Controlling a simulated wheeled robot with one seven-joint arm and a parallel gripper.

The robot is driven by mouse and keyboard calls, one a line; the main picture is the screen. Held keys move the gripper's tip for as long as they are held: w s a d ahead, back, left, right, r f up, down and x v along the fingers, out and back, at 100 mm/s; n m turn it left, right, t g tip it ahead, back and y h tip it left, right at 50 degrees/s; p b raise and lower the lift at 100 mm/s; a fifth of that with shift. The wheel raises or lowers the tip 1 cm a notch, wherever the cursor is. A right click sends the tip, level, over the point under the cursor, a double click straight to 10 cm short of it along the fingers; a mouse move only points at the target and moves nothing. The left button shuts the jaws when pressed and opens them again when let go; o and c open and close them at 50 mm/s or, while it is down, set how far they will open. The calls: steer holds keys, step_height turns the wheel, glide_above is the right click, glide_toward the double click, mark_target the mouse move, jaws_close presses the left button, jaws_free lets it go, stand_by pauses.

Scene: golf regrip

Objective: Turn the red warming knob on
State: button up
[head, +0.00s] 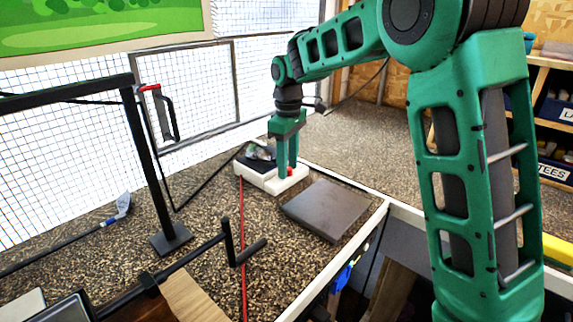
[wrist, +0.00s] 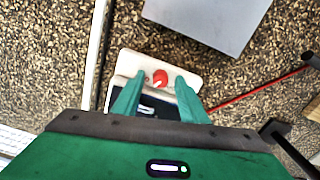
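The red warming knob (wrist: 160,77) sits on the white end of a small appliance (wrist: 130,64). In the head view a sliver of the knob (head: 290,171) shows beside my fingers, and the white appliance (head: 262,181) stands on the speckled bench. My gripper (wrist: 158,82) points down over the appliance, its two green fingers apart on either side of the knob. No contact with the knob is visible. In the head view my gripper (head: 287,174) hides part of the appliance, and a dark top with a clear item (head: 261,152) lies behind it.
A flat grey plate (head: 326,208) lies on the bench to the right of the appliance; it also shows in the wrist view (wrist: 210,20). A thin red rod (head: 242,250) and a black stand (head: 170,238) are to the left. A white edge borders the bench at right.

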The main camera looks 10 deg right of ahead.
jaws_close()
steer(key=shift+m, duration=0.8)
jaws_free()
step_height(320, 180, up, 11)
